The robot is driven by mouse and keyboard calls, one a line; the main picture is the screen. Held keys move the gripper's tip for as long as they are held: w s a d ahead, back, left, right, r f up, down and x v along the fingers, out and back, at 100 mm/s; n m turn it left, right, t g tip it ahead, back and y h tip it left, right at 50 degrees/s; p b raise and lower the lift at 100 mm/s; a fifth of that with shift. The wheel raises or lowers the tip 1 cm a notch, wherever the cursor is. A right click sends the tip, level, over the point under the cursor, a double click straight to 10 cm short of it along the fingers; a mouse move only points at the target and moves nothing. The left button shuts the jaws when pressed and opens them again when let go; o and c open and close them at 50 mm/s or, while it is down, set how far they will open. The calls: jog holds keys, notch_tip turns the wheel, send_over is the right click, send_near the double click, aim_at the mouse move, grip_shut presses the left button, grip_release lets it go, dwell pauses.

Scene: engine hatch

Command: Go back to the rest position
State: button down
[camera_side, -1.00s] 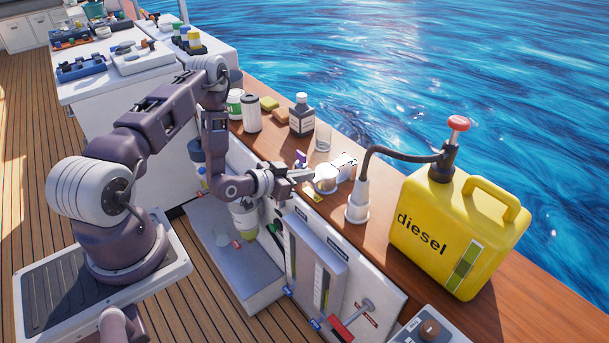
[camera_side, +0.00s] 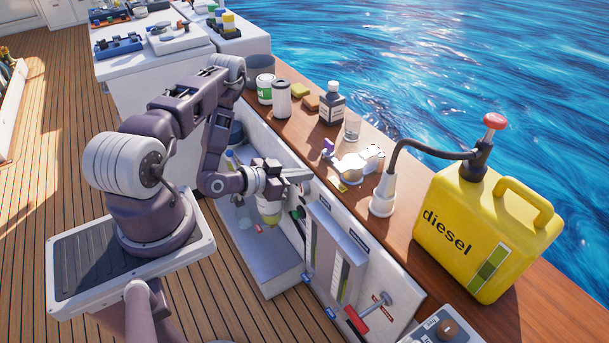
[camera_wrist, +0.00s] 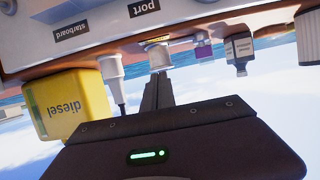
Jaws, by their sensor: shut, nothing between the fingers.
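My gripper (camera_side: 298,175) is shut and empty. In the side view its fingers point right, at the near edge of the wooden counter (camera_side: 327,251), just above the white panel front. In the wrist view the gripper (camera_wrist: 158,90) shows its two fingers pressed together, and the picture there is upside down. A white object (camera_side: 357,163) lies on the counter just beyond the fingertips. I cannot tell whether the fingers touch anything.
A yellow diesel can (camera_side: 485,235) with a red-topped pump stands right, its black hose running to a white fitting (camera_side: 383,195). A dark bottle (camera_side: 332,105), a clear glass (camera_side: 352,128) and canisters (camera_side: 282,98) stand along the counter. A red-handled lever (camera_side: 357,320) juts from the panel.

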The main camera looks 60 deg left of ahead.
jog(key=w+r+m+g, duration=0.3)
jog(key=w+r, duration=0.3)
notch_tip(320, 180, up, 13)
jog(key=s+d+g+y, duration=0.1)
jog(key=d+g+y, duration=0.1)
jog(key=s+d+r+n+g, duration=0.1)
jog(key=s+d+r, duration=0.3)
jog(key=s, duration=0.4)
jog(key=s+d+r+n+g+h, duration=0.1)
jog(key=s+d+r, duration=0.3)
jog(key=s, duration=0.4)
jog(key=s+d+r+n+g+h, duration=0.1)
jog(key=s+d+r, duration=0.3)
jog(key=s, duration=0.5)
jog(key=shift+d+r, duration=0.15)
jog(key=shift+d, duration=0.35)
jog(key=shift+w, duration=0.1)
